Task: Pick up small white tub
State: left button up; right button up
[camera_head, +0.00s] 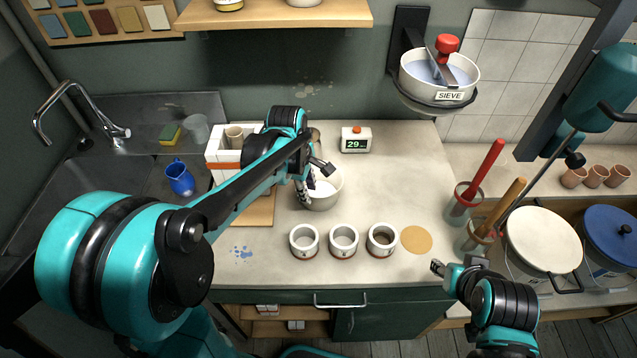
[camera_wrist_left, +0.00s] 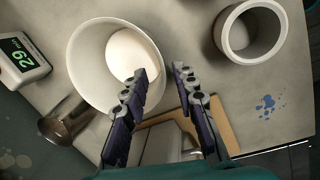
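Three small white tubs stand in a row at the front of the counter: left (camera_head: 304,254), middle (camera_head: 343,253) and right (camera_head: 381,252). The right one looks brownish inside. One tub (camera_wrist_left: 232,52) shows in the left wrist view, near a blue stain, and looks empty. A larger white bowl (camera_head: 326,200) with something white in it stands behind them; it also shows in the left wrist view (camera_wrist_left: 88,55). My left gripper (camera_wrist_left: 159,71) is open and empty, one fingertip overlapping the bowl's rim in that view. My right gripper (camera_head: 452,267) is at the counter's front right; its fingers are unclear.
A timer (camera_head: 356,140) reading 29 stands behind the bowl. A round tan disc (camera_head: 416,240) lies right of the tubs. Jars with red (camera_head: 465,200) and orange (camera_head: 474,238) handled tools stand further right. A blue jug (camera_head: 180,178) is by the sink. The counter's middle right is clear.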

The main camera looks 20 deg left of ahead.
aim_at(316, 210)
pick_arm(q)
jog(key=f+b, duration=0.1)
jog(key=f, duration=0.1)
jog(key=d+f+b, duration=0.1)
jog(key=f, duration=0.1)
jog(key=f+b, duration=0.1)
jog(key=f, duration=0.1)
jog(key=shift+w+d+f, duration=0.2)
jog(key=shift+w, duration=0.1)
jog(key=shift+w+f, duration=0.1)
jog(key=shift+f, duration=0.35)
jog(key=shift+r, duration=0.1)
jog(key=shift+c, duration=0.9)
grip_shut()
